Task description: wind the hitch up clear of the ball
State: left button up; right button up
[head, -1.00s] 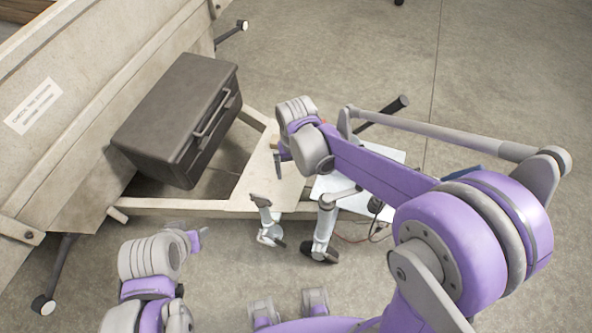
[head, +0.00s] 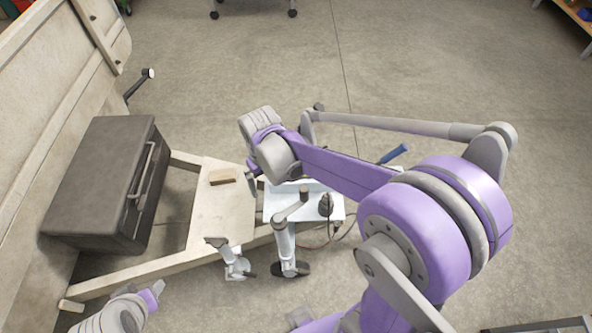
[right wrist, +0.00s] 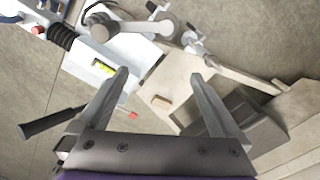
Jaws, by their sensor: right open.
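The hitch end of the trailer shows in the head view as a white plate (head: 333,208) with a black bellows (head: 326,204). A silver jockey stand (head: 285,242) rises beside it, with a grey crank arm (head: 291,210) and knob (head: 304,191) on top. In the right wrist view the crank arm (right wrist: 135,27) lies beyond the fingertips, apart from them. My right gripper (right wrist: 160,77) is open and empty above the drawbar. It is mostly hidden behind its own wrist in the head view. My left wrist (head: 125,313) shows at the bottom edge; its fingers are not clear. I cannot make out the ball.
A black toolbox (head: 100,187) sits on the frame at left. A wood block (head: 222,177) lies on the drawbar plate (head: 215,215). A second silver support (head: 235,262) stands left of the jockey stand. A black-gripped lever (right wrist: 50,122) is near my right fingers.

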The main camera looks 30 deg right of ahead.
jog(key=s+d, duration=0.1)
jog(key=d, duration=0.2)
jog(key=s+d+r, duration=0.1)
jog(key=d, duration=0.2)
jog(key=s+d+r, duration=0.1)
jog(key=d, duration=0.2)
jog(key=shift+s+p, duration=0.1)
jog(key=shift+p, duration=0.3)
jog(key=f+b, duration=0.3)
jog(key=f, duration=0.2)
jog(key=f+b, duration=0.3)
jog(key=f, duration=0.2)
jog(key=shift+s+d+f, duration=0.1)
jog(key=shift+s+f, duration=0.1)
jog(key=shift+f, duration=0.1)
pick_arm(q)
notch_tip(320, 180, down, 6)
jog(key=s, duration=0.1)
jog(key=shift+s, duration=0.35)
pick_arm(e)
grip_shut()
jog(key=shift+w, duration=0.2)
